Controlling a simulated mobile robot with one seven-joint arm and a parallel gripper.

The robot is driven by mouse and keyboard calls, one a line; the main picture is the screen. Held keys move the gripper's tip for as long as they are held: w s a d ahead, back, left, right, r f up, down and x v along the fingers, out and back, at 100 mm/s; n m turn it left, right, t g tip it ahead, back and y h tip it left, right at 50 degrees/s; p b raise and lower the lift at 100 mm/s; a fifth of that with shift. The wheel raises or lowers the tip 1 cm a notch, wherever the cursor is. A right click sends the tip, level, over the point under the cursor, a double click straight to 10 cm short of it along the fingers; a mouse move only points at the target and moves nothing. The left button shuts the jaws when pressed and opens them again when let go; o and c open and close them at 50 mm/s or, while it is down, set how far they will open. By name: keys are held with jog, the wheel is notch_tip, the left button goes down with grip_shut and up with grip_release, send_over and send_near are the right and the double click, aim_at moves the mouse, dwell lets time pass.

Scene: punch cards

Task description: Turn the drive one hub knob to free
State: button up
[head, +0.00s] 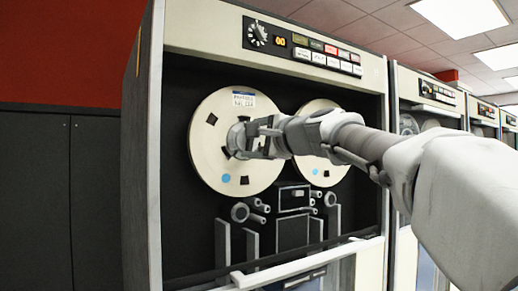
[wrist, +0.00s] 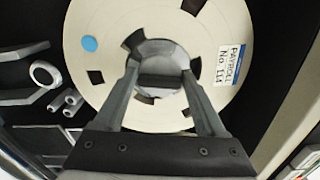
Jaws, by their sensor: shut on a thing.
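The hub knob (wrist: 160,58) is the grey round piece at the centre of the left tape reel (head: 210,160) on the nearest tape drive. In the head view my gripper (head: 240,140) reaches in from the right and covers part of the hub. In the wrist view the two fingers of my gripper (wrist: 162,82) stand on either side of a bar across the knob and are shut on it. The reel (wrist: 105,30) carries a white and blue label (wrist: 229,62) reading PAYROLL No 114. The free mark on the knob cannot be made out.
A second reel (head: 325,165) sits to the right, partly behind my arm. Below the reels are rollers and the head block (head: 292,197). A control panel (head: 300,45) with a dial and buttons is above. The cabinet frame (head: 150,150) edges the left side.

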jog(key=shift+f+n+b, duration=0.15)
jog(key=shift+n+b, duration=0.3)
jog(key=shift+n, duration=0.45)
jog(key=o, duration=1.3)
jog(key=shift+s, duration=0.1)
jog(key=b+v, duration=0.2)
jog(key=v, duration=1.5)
jog(key=shift+s+d, duration=0.1)
jog(key=shift+d, duration=0.05)
